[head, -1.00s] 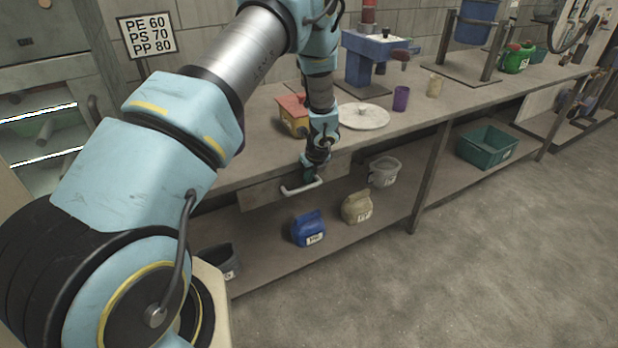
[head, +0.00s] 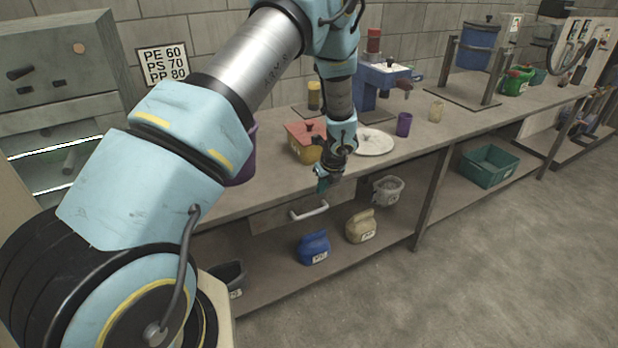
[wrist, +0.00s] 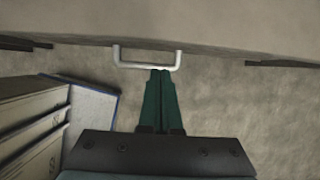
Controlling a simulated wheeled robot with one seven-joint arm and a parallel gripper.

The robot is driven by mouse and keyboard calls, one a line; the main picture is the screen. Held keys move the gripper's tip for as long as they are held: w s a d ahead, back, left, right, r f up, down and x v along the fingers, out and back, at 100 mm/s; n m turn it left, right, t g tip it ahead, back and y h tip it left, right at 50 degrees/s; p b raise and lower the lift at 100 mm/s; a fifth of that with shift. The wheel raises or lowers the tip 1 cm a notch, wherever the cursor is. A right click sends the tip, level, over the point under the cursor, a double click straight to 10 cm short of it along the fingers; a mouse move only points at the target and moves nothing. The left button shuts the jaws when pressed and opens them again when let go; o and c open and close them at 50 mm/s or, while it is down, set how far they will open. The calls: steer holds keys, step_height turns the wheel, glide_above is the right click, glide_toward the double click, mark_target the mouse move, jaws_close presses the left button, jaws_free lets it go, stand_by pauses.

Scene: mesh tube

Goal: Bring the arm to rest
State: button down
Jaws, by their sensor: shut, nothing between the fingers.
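My gripper (head: 323,186) hangs just in front of the workbench edge, fingers pointing down, above and to the right of a white drawer handle (head: 309,210). In the wrist view its green fingers (wrist: 161,72) are together with nothing between them. The handle (wrist: 147,65) shows there just beyond the fingertips. In the head view a gap separates gripper and handle. The drawer (head: 270,217) under the bench top looks shut or nearly so; I cannot tell exactly.
The workbench top (head: 235,202) carries a yellow box with a red lid (head: 303,146), a white disc (head: 374,142), a purple cup (head: 404,124) and a blue machine (head: 385,75). Below stand a blue jug (head: 314,247), a beige jug (head: 361,226) and a green crate (head: 489,164). The floor at right is clear.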

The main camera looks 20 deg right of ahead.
steer(key=s+a+r+n+g+b, duration=0.1)
steer(key=a+r+n, duration=0.5)
steer(key=a+n, duration=0.25)
steer(key=s+a+r+n+g+b, duration=0.1)
steer(key=a+r+n, duration=0.6)
steer(key=a, duration=0.3)
steer(key=s+a+r+n+b, duration=0.1)
steer(key=s+a+r+n, duration=0.2)
steer(key=s+a+n, duration=0.3)
steer(key=s+a+r+n+h, duration=0.1)
steer(key=s+a+r+n, duration=0.3)
steer(key=s+a+n, duration=0.3)
steer(key=s+n, duration=0.2)
steer(key=n, duration=0.2)
steer(key=shift+a+r+g+b, duration=0.15)
steer(key=shift+g+b, duration=0.2)
steer(key=shift+g, duration=0.05)
